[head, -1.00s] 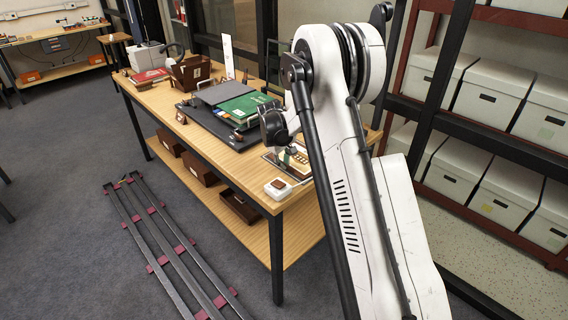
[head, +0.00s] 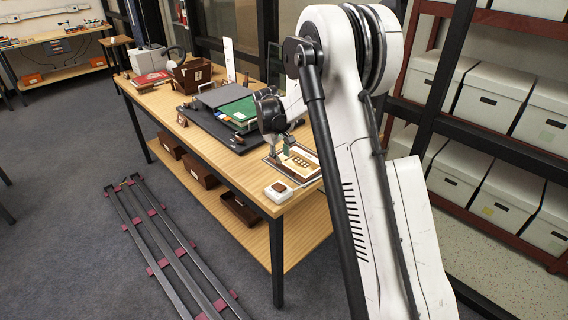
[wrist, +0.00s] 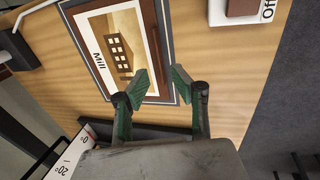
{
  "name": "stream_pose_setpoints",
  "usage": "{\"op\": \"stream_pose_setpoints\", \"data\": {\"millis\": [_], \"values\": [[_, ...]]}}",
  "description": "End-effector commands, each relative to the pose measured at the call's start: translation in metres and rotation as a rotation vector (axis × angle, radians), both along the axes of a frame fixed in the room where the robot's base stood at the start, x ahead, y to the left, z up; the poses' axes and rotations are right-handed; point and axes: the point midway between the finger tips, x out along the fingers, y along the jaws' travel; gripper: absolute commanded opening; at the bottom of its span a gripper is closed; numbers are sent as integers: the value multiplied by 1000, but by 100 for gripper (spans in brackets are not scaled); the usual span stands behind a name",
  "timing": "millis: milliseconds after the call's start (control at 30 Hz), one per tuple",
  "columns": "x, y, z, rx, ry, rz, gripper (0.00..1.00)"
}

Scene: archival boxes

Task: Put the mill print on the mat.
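The mill print (wrist: 125,50) is a cream sheet labelled "Mill" with a brown building on it. It lies flat inside a grey and dark border on the wooden table. It also shows near the table's front right end in the head view (head: 304,161). My gripper (wrist: 157,85) is open and empty, its two green-padded fingers over the print's lower edge in the wrist view. I cannot tell whether the fingertips touch it. A dark mat (head: 193,119) lies farther along the table, partly covered by a green folder (head: 237,110) and a grey one.
A small white block with a brown top (head: 279,190) sits at the table's near corner. A brown box (head: 190,73) and a red book (head: 150,79) stand farther back. Shelves of white boxes (head: 495,100) are at right.

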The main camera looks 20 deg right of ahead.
Motion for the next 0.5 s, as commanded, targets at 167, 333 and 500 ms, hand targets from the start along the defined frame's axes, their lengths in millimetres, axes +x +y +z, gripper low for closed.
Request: {"op": "stream_pose_setpoints", "data": {"millis": [167, 333, 500], "values": [[-3, 8, 33, 0, 0, 1, 24], [-4, 12, 51, 0, 0, 0, 24], [-9, 16, 64, 2, -6, -2, 24]]}}
